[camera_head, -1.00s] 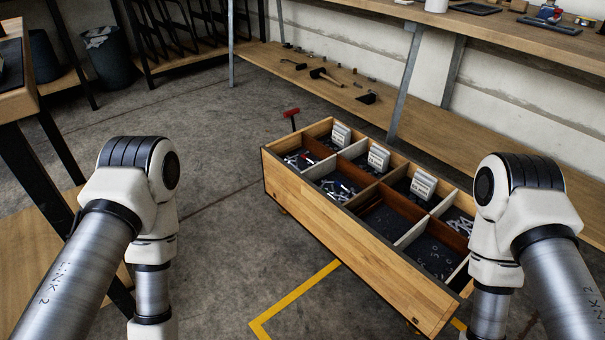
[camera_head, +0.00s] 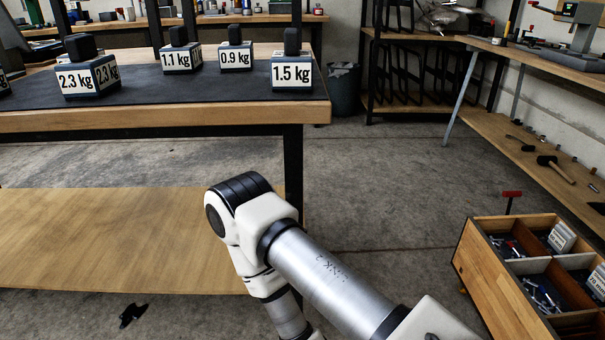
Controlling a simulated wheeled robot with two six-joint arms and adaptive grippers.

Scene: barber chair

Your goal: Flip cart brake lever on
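The cart (camera_head: 500,290) is a wooden box with divided compartments, at the lower right of the head view and cut off by the frame edge. A brake lever with a red T-shaped handle (camera_head: 512,194) on a thin dark stem stands up at the cart's far end. One of my arms crosses the lower middle of the view, its elbow left of the cart and apart from it. Neither gripper is in view.
A wooden table (camera_head: 160,117) with a dark mat and several labelled weights (camera_head: 292,73) stands at the left. A grey bin (camera_head: 344,89) is behind it. A workbench with a low shelf (camera_head: 520,150) runs along the right. Floor (camera_head: 385,200) is clear between table and cart.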

